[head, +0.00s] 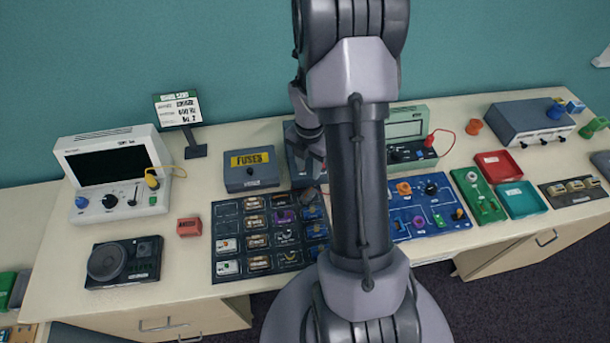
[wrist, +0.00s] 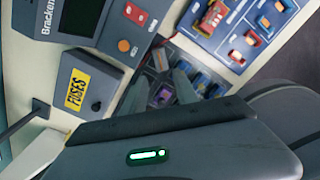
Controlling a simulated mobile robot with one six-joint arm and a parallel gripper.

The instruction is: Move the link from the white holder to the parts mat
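A dark gridded mat (head: 228,207) with several small parts in its cells lies at the front middle of the table; it looks like the parts mat. It also shows in part in the wrist view, with a purple part (wrist: 163,95) between my fingers. My gripper (head: 314,172) hangs over the far right part of this mat, partly behind my arm. In the wrist view my gripper (wrist: 160,80) has its fingers apart, with nothing seen held. I cannot pick out the link or the white holder for sure; my arm hides part of the table.
The fuses box (head: 252,170) stands behind the mat, also seen in the wrist view (wrist: 92,85). A blue circuit board (head: 425,208) lies right of my arm, then a green board (head: 478,195) and red (head: 498,166) and teal trays. A white instrument (head: 115,170) stands left.

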